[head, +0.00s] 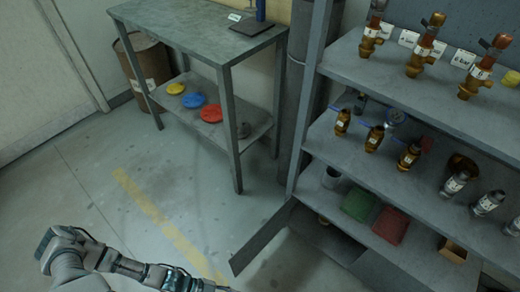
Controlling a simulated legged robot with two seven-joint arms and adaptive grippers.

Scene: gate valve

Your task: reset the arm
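My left arm (125,264) comes in at the bottom left of the head view. Its bent joint stands at the left, and the forearm runs right and slightly down until it leaves the bottom edge. The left gripper is below the picture, so whether it is open or holds anything is hidden. My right arm and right gripper do not show. The visible part of the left arm is over bare floor and touches nothing that I can see.
A shelf rack (390,82) with several brass valves stands at the right. A grey workbench (200,30) at the back holds yellow (176,88), blue (194,100) and red (211,113) handwheels below. A rusty drum (146,68) stands beside it. Floor at the left is clear.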

